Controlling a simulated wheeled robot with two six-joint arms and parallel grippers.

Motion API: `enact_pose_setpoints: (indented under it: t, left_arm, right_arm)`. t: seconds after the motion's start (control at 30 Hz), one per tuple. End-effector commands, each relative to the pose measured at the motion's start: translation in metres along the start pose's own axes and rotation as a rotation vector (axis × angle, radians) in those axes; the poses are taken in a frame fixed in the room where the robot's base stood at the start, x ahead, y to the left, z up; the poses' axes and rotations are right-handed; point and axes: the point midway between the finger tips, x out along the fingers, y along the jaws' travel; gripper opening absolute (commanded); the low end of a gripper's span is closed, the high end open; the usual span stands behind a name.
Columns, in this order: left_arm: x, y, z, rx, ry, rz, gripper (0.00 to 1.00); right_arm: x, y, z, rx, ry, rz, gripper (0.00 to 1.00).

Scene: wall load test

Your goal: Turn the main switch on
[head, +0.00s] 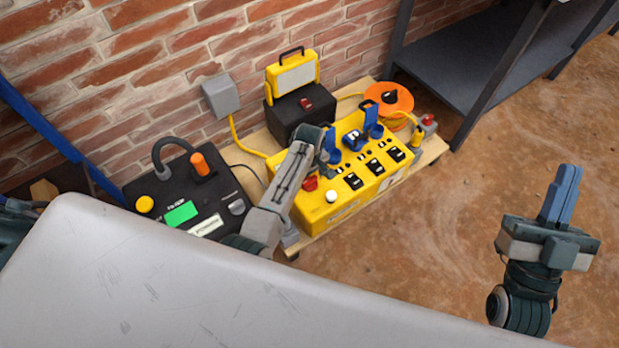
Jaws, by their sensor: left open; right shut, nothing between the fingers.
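A yellow power box (345,207) stands on a wooden pallet board by the brick wall. Its top carries a red knob (310,184), a white button (331,196), several black rocker switches (376,167) and blue socket parts (372,116). No label I can read marks the main switch. My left gripper (328,160) is over the left part of this box, open, partly hidden by its own arm; contact cannot be told. My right gripper (560,195) is shut and empty over the bare floor at right, away from the box.
A black unit (216,186) with an orange handle (202,164) and green display stands left of the box. A yellow work lamp (292,79), grey wall box (220,95) and orange cable reel (389,98) are behind. A dark shelf stands back right. Floor at right is clear.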

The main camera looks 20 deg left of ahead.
Motion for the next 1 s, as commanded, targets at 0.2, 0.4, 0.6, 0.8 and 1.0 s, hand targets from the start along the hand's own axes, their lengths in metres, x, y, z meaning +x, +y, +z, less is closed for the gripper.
enact_pose_setpoints:
  t: [0.2, 0.4, 0.6, 0.8, 1.0]
  left_arm:
    - [0.004, 0.000, 0.000, 0.000, 0.000, 0.000, 0.73]
    - [0.004, 0.000, 0.000, 0.000, 0.000, 0.000, 0.71]
    - [0.004, 0.000, 0.000, 0.000, 0.000, 0.000, 0.32]
    - [0.003, 0.000, 0.000, 0.003, 0.000, -0.001, 0.28]
    - [0.002, 0.000, 0.000, 0.029, -0.001, -0.002, 0.28]
  right_arm:
    - [0.001, 0.000, -0.007, -0.005, 0.043, -0.003, 0.00]
    - [0.001, 0.000, -0.007, -0.005, 0.043, -0.003, 0.00]
    - [0.002, 0.000, -0.007, -0.005, 0.042, -0.003, 0.00]
    - [0.002, 0.000, -0.007, -0.004, 0.038, -0.003, 0.00]
    - [-0.004, 0.000, 0.014, 0.010, -0.097, 0.006, 0.00]
